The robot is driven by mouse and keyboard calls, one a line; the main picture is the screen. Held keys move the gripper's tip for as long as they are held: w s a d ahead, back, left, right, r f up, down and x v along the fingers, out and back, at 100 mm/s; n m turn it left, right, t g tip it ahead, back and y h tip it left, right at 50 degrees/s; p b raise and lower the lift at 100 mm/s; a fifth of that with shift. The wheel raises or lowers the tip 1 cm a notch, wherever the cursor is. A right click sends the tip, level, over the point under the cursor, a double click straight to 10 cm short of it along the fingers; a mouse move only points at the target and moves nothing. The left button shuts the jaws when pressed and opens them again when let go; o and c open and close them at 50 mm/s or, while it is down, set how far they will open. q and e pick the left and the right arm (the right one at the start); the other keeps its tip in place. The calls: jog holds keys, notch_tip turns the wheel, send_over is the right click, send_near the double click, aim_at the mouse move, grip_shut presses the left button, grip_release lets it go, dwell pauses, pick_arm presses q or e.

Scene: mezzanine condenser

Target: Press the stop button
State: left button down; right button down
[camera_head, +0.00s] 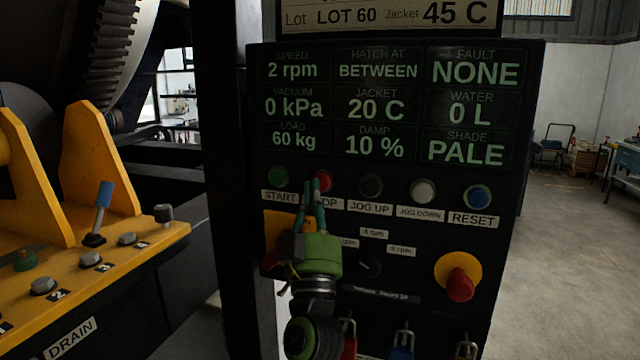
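The red stop button (326,179) is in the upper button row of the dark control panel (530,130), second from the left. My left gripper (314,183) is in front of the panel, its fingers pointing up and its tips close together with nothing between them. The tips overlap the left part of the stop button and the start of its label (332,203). I cannot tell whether they touch the button. My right gripper is not in view.
The green start button (279,177) is just left; the jog up (371,186), jog down (423,191) and blue reset (477,197) buttons are to the right. A red emergency knob (460,284) sticks out lower right. A yellow console (130,245) stands left. The floor at right is open.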

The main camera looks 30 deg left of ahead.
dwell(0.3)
pick_arm(q)
jog(key=shift+w+a+b, duration=0.1)
jog(key=shift+w+b, duration=0.3)
jog(key=shift+w, duration=0.1)
jog(key=shift+w, duration=0.2)
dwell(0.3)
jog(key=shift+w+r+b, duration=0.15)
jog(key=shift+b, duration=0.3)
dwell(0.6)
jog(key=shift+s, duration=0.7)
